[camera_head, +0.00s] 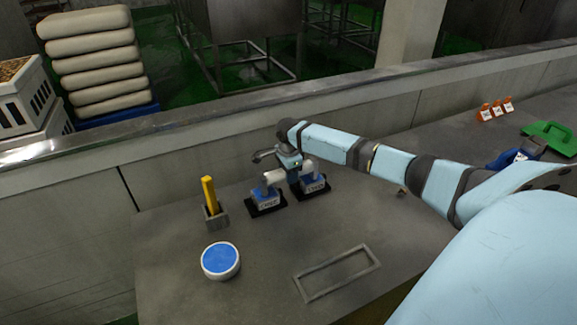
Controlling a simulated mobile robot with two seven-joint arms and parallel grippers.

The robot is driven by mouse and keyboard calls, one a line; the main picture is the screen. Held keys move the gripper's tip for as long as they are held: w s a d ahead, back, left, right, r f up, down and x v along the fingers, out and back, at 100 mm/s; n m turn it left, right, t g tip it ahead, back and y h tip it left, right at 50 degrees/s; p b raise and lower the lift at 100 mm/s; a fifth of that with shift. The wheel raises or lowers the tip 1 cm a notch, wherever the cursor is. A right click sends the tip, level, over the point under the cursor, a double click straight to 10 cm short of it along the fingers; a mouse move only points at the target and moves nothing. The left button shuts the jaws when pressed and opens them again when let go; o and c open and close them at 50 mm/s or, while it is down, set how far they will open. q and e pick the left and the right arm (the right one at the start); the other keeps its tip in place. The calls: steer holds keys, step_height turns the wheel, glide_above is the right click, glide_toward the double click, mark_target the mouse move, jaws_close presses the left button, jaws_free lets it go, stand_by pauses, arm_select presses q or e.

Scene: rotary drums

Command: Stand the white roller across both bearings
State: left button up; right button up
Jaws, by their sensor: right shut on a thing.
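Two blue bearings with white labels on black bases stand on the grey table: the left bearing (266,196) and the right bearing (314,184). The white roller (273,177) lies level at the bearings' tops, with one end by each bearing. My right gripper (291,166) points down and is shut on the roller's middle, which it hides. Whether the roller's ends touch the bearings cannot be told at this size. My left gripper is not in view.
A yellow bar (209,192) stands in a grey holder (216,216) left of the bearings. A white round tub with a blue top (221,260) and a grey rectangular frame (337,272) are nearer. Orange-and-white items (495,110) and a green tool (549,136) lie at the right.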

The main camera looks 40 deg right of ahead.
steer(key=o, duration=1.3)
step_height(320, 180, up, 14)
steer(key=b, duration=0.1)
